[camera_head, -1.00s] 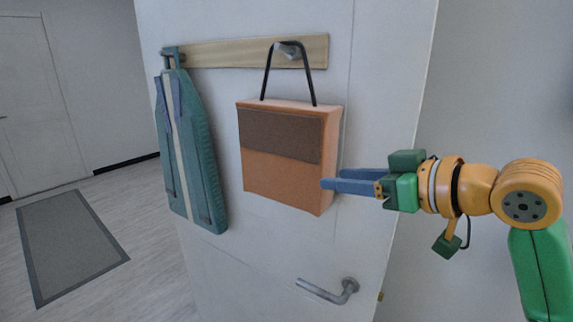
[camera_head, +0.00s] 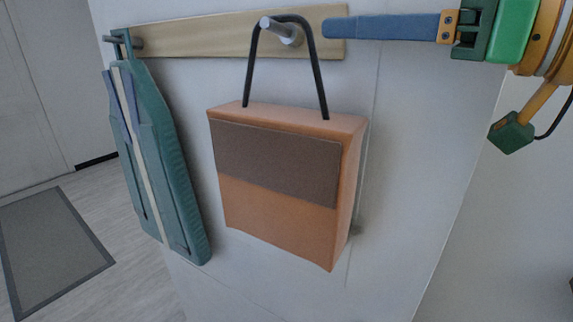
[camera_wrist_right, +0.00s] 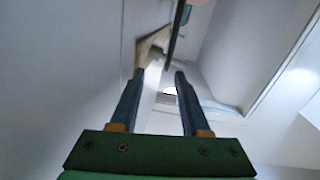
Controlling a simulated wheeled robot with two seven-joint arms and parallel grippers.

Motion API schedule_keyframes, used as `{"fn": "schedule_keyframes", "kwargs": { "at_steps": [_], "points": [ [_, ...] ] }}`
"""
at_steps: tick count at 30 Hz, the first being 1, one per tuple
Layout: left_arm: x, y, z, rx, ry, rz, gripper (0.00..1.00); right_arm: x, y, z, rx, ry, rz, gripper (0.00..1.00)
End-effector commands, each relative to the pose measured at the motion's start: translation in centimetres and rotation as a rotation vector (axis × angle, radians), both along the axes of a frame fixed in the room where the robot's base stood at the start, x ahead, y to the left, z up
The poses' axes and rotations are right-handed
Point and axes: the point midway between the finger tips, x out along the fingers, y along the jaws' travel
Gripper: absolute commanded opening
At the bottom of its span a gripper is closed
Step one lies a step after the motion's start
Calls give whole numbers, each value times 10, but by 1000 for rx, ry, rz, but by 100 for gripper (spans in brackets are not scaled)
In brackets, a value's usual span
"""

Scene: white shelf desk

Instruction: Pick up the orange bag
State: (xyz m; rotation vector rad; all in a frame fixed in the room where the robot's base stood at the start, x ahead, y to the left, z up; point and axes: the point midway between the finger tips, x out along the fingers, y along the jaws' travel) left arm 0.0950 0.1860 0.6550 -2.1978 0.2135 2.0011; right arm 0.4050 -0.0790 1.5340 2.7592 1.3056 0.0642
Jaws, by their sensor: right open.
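The orange bag (camera_head: 280,215) with a brown upper flap hangs on the door by its black strap handle (camera_head: 316,70), looped over a metal peg (camera_head: 283,32) on the wooden rail. My right gripper (camera_head: 326,28) comes in from the right at the height of the strap's top. Its blue fingertips are just right of the strap, and no contact shows. In the right wrist view its two fingers (camera_wrist_right: 160,75) are apart with nothing held between them. A dark strip, likely the strap (camera_wrist_right: 178,35), runs just beyond the tips. My left gripper is not in view.
A teal ironing-board-shaped item (camera_head: 165,160) hangs from the left peg of the wooden rail (camera_head: 200,38). The door (camera_head: 400,150) is close behind the bag. A grey mat (camera_head: 45,245) lies on the floor at left. Space below my right gripper is free.

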Motion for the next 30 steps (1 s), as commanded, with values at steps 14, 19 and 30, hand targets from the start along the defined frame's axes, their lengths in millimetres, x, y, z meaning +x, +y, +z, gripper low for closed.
{"fn": "schedule_keyframes", "kwargs": {
  "at_steps": [14,19,30],
  "points": [
    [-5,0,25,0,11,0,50,35,31,-5,1,1,-1,46],
    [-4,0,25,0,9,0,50,34,31,-5,1,1,-1,2],
    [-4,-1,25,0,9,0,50,34,31,-5,1,-1,-1,0]
  ]
}}
